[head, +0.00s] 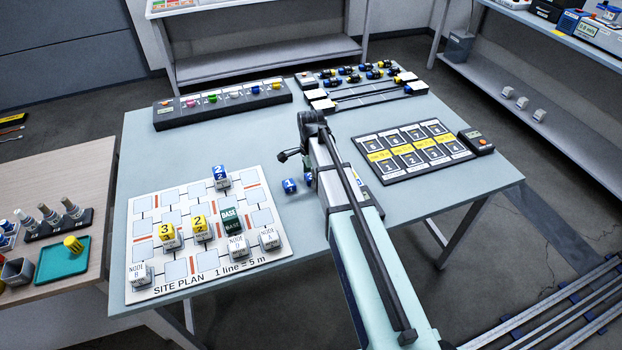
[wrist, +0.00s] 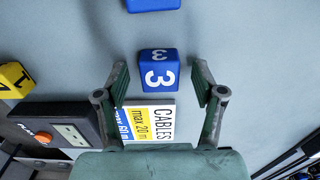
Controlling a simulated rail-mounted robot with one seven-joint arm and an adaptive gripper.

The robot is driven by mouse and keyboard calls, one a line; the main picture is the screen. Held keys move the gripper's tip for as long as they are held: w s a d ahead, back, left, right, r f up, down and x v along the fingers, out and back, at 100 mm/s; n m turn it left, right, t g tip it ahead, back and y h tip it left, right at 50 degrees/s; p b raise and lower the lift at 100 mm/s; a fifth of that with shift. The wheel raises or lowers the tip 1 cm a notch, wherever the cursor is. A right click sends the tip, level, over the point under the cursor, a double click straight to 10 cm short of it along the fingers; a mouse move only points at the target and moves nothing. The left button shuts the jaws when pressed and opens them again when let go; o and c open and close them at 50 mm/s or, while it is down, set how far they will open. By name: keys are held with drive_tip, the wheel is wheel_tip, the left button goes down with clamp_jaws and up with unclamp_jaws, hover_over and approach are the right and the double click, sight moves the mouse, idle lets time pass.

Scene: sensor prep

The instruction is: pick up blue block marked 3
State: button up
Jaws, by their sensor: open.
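There is a gap on each side, and nothing is held. In the head view, a blue block (head: 308,177) shows partly behind my arm; its number cannot be read there. A blue block marked 1 (head: 289,186) stands to its left.
A cables label (wrist: 150,124) lies close below the block in the wrist view. Another blue block (wrist: 153,4) is at the top edge, a yellow block (wrist: 14,80) at left. A device with an orange button (wrist: 52,130) is lower left. The site plan board (head: 270,192) carries several blocks.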

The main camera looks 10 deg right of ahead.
drive_tip(key=c, duration=1.1)
drive_tip(key=shift+r, duration=0.1)
